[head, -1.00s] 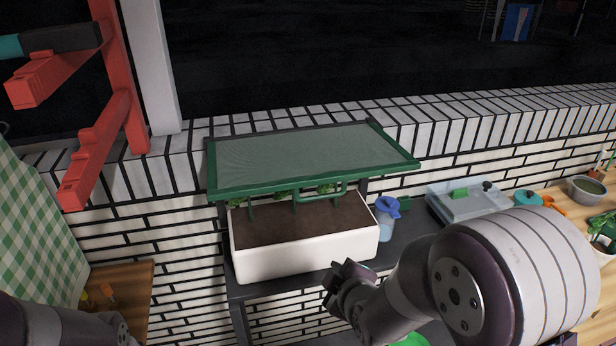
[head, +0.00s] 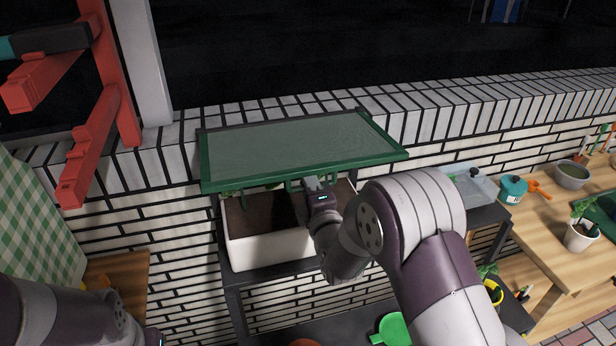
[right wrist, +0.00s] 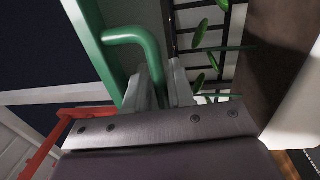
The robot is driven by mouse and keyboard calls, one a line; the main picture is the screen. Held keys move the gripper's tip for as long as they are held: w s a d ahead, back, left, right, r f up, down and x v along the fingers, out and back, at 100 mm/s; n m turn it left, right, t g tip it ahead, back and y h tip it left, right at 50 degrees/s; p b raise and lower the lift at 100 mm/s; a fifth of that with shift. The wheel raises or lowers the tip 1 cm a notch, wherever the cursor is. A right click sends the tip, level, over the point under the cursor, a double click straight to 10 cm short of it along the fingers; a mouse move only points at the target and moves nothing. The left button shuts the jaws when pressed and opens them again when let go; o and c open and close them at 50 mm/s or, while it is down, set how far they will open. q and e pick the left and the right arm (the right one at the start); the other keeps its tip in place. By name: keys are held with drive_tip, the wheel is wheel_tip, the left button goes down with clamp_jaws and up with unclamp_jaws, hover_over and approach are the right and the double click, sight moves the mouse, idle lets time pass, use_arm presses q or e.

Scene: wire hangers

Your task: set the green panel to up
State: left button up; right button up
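The green panel (head: 300,147), a green frame with a translucent sheet, slopes above the white planter box (head: 270,250) in the head view. Its front edge is toward me, over the dark soil. My right gripper (head: 318,186) is at the handle under the front edge, partly hidden by my own wrist. In the right wrist view the bent green handle (right wrist: 133,36) runs down between the two fingers of that gripper (right wrist: 166,84), which look closed on it. My left arm shows at the lower left, but its gripper is out of view.
The planter stands on a dark shelf against a white brick wall. A clear tray (head: 467,186) lies to the right. A wooden table (head: 560,225) holds a teal pot (head: 512,190), a grey bowl (head: 572,174) and a plant. A red frame (head: 95,130) stands at the left.

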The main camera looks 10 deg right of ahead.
drive_tip(key=shift+w+d, duration=0.15)
drive_tip(key=shift+w, duration=0.2)
